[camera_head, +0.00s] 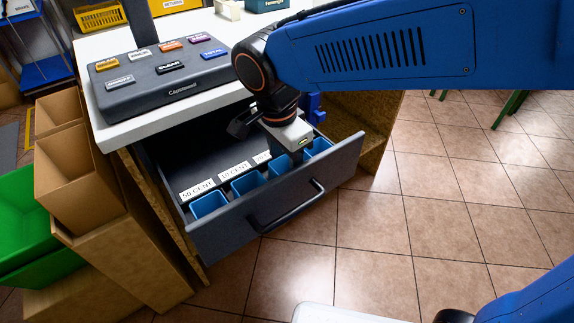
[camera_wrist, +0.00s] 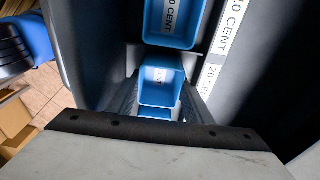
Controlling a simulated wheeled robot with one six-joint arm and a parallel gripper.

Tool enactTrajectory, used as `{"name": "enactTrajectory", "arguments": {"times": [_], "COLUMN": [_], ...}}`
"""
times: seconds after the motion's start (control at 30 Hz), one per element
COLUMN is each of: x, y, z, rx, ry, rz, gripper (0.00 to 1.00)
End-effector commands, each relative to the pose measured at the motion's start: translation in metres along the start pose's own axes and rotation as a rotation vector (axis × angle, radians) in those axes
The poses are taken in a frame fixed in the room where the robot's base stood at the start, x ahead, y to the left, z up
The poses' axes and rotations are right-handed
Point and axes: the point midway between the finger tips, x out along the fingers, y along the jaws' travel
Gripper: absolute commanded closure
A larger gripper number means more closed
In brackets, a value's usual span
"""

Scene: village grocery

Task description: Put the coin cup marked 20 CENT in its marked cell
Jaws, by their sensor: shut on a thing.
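My gripper (camera_head: 287,150) reaches down into the open drawer (camera_head: 335,168) and is shut on a blue coin cup (camera_wrist: 161,92). In the wrist view the fingers stand on either side of this cup, and a white label with CENT shows inside it; its number is too small to read surely. The held cup (camera_head: 279,167) is third from the left in the drawer row, beside the label that starts with 20, partly hidden by my gripper. In the wrist view the drawer label 20 CENT (camera_wrist: 210,80) is beside it. Whether the cup rests on the drawer floor cannot be told.
Blue cups stand at the 50 CENT label (camera_head: 197,189) and the 10 CENT label (camera_head: 234,171). Another blue cup (camera_head: 319,147) is at the right end. The counter with a dark key panel (camera_head: 160,85) overhangs the drawer. Cardboard boxes (camera_head: 75,170) stand left; tiled floor is clear right.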

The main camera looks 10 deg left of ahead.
Motion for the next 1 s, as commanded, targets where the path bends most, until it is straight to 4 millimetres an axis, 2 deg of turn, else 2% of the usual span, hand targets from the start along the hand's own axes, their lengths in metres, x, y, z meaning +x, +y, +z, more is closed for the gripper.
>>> {"name": "enactTrajectory", "arguments": {"times": [0.33,0.37,0.4,0.43,0.77,0.87,1.0], "x": [0.003,0.002,0.002,0.002,0.0,-0.007,-0.029], "y": [0.0,0.0,0.0,0.0,0.0,-0.001,-0.001], "z": [0.0,0.0,0.0,0.0,0.0,0.0,0.0], "rx": [0.0,0.0,0.0,0.0,0.0,0.0,0.0], "ry": [0.0,0.0,0.0,0.0,0.0,0.0,-0.001], "rz": [0.0,-0.001,-0.001,-0.001,-0.001,-0.003,-0.004], "gripper": [0.75,0.47,0.37,0.35,0.35,0.35,0.35]}}
